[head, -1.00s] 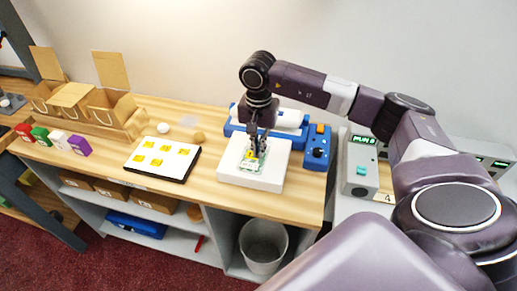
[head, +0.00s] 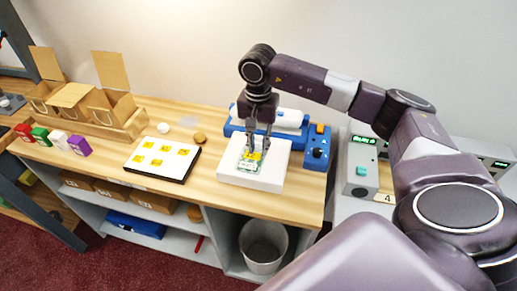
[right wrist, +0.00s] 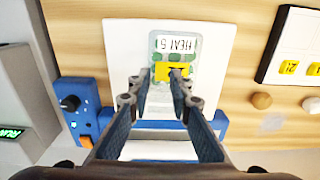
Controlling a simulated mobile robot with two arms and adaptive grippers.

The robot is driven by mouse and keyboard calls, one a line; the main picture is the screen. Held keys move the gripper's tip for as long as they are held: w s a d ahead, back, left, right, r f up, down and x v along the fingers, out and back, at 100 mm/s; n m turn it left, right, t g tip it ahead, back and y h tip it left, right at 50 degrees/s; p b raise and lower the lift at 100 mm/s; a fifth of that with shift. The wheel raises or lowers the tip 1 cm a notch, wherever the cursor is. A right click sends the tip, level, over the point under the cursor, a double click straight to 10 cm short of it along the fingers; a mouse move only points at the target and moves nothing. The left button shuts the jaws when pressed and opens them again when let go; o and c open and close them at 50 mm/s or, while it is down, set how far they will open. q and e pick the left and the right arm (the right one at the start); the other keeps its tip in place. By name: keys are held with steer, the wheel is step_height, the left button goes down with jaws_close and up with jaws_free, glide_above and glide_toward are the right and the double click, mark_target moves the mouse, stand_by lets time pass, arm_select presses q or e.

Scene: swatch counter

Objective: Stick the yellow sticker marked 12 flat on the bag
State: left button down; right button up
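The bag (head: 246,166) is clear and greenish with a white printed label, and lies on a white block (head: 270,181). In the right wrist view, the bag's label (right wrist: 177,45) reads HEAT 5 upside down. A yellow sticker (right wrist: 171,71) appears to lie on the bag beside the label. Its mark is partly hidden by a fingertip, so I cannot read the number. My right gripper (head: 258,153) points down over the sticker. Its fingertips (right wrist: 161,80) are apart, close above the bag, with the sticker between and beyond them. My left gripper is out of view.
A white sheet (head: 180,173) with several yellow stickers lies left of the block. A blue device (head: 317,150) with a knob and a white roll stands behind and right. Cardboard bags and small coloured boxes stand far left. A bin (head: 262,245) is below.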

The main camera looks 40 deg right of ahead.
step_height(320, 180, up, 15)
steer(key=p, duration=0.3)
steer(key=shift+r, duration=0.2)
stand_by(0.4)
steer(key=shift+c, duration=0.3)
